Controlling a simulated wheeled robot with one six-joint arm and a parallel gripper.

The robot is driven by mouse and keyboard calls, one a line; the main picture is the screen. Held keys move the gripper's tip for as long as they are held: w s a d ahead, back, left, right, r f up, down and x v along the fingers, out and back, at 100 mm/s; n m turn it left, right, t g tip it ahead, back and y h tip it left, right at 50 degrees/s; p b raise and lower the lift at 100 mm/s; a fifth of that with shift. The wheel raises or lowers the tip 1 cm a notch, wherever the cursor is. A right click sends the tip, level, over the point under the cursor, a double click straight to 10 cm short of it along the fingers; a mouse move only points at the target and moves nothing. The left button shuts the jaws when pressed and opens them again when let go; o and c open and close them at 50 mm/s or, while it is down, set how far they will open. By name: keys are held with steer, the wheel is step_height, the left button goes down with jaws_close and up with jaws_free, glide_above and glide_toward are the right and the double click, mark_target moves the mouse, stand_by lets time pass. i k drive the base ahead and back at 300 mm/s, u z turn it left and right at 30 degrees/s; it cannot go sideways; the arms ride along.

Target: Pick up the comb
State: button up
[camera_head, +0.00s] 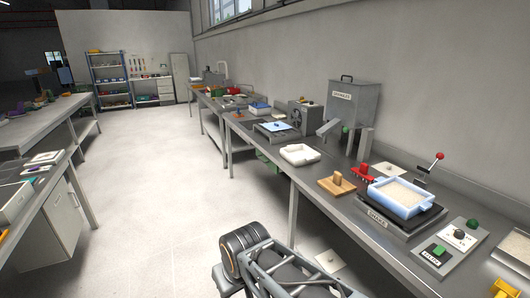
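I cannot pick out a comb with certainty. A small red object with what look like short upright teeth (364,173) lies on the right-hand workbench (316,203), between a wooden block with a peg (338,184) and a blue-rimmed tray (400,198); it may be the comb, but it is too small to tell. Part of my own arm shows at the bottom centre, in front of the bench. My gripper's fingers are not in view, so nothing shows of what they hold.
A white dish (300,155), a grey hopper (353,112) and a control box with green and black knobs (452,246) stand on the right bench. Another bench (36,128) runs along the left. The pale floor (150,190) between them is clear. Shelves (110,78) stand at the back.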

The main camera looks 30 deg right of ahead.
mark_target(363, 171)
steer(key=z, duration=0.3)
steer(key=i, duration=1.65)
steer(key=z, duration=1.55)
steer(key=i, duration=1)
steer(key=z, duration=1.2)
steer(key=i, duration=0.25)
steer(key=z, duration=0.2)
